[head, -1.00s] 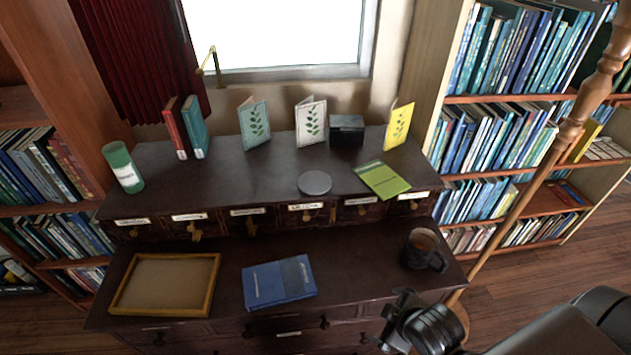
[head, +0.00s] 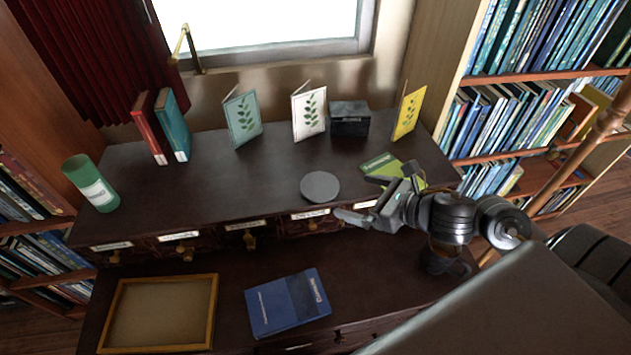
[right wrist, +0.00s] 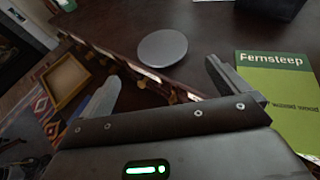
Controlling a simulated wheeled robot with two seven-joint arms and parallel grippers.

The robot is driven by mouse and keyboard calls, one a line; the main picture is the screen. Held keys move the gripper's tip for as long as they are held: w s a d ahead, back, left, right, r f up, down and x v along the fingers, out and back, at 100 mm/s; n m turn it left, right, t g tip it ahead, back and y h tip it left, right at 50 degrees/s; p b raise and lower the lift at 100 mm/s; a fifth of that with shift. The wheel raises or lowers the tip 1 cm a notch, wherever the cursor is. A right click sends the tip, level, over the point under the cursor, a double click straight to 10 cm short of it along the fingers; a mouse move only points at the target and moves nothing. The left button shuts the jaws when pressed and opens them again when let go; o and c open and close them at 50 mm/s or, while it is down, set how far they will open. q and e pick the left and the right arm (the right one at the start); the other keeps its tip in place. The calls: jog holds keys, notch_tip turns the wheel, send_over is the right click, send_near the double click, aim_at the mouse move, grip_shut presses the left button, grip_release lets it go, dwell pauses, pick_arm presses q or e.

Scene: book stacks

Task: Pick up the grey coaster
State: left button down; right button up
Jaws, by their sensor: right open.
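The grey coaster (head: 320,186) is a flat round disc lying on the upper dark desktop, near its front edge, left of the green book. It also shows in the right wrist view (right wrist: 162,48), beyond the fingers and apart from them. My right gripper (head: 372,205) is open and empty, to the right of the coaster and slightly nearer the camera. In the right wrist view its two fingers (right wrist: 160,85) are spread wide with nothing between them. My left gripper is not in view.
A green book (head: 378,165) lies right of the coaster, partly hidden by my gripper. Cards, a dark box (head: 350,118) and upright books (head: 172,125) stand behind. A green cylinder (head: 90,182) stands left. A blue book (head: 287,302), a tray (head: 214,310) and a partly hidden mug (head: 445,258) are below.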

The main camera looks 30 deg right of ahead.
aim_at(320, 185)
jog(key=x, duration=0.2)
jog(key=b+x, duration=0.1)
jog(key=x, duration=0.1)
jog(key=shift+w+d+f, duration=0.1)
jog(key=shift+w+f, duration=0.15)
jog(key=shift+w, duration=0.05)
jog(key=p+x, duration=0.1)
jog(key=x, duration=0.4)
jog(key=shift+r+p, duration=0.2)
jog(key=shift+p, duration=0.1)
jog(key=shift+w+f, duration=0.15)
jog(key=shift+w, duration=0.15)
jog(key=shift+a, duration=0.2)
jog(key=c, duration=0.8)
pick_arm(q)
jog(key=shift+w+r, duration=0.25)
